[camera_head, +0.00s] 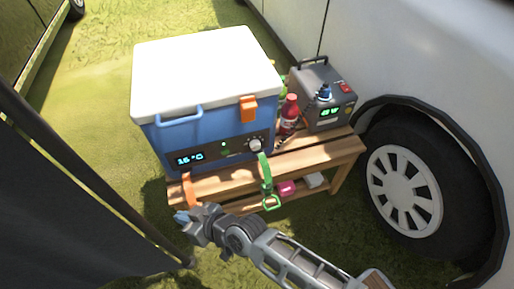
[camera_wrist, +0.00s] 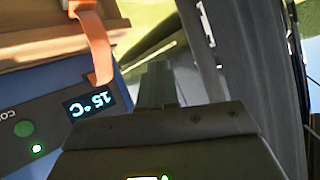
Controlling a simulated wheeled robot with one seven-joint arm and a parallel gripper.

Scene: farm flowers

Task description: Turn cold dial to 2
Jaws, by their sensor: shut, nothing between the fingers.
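The blue cooler (camera_head: 185,145) with a white lid stands on a wooden bench. Its front panel has a lit display (camera_head: 190,158) and, to the right, a pale round dial (camera_head: 255,144); the dial's setting is too small to read. My gripper (camera_head: 182,217) is shut and empty, low in front of the bench's left end, apart from the dial. In the wrist view the shut fingers (camera_wrist: 157,84) are beside the display (camera_wrist: 87,104), which reads 15 °C upside down. A green button (camera_wrist: 24,129) and a green light (camera_wrist: 37,149) show there; the dial is out of that view.
An orange strap (camera_wrist: 93,42) and a green strap with a clip (camera_head: 266,180) hang at the bench (camera_head: 220,184). A red bottle (camera_head: 289,115) and grey power box (camera_head: 325,98) stand right of the cooler. A dark cloth (camera_head: 70,200) is at left, a vehicle wheel (camera_head: 403,187) at right.

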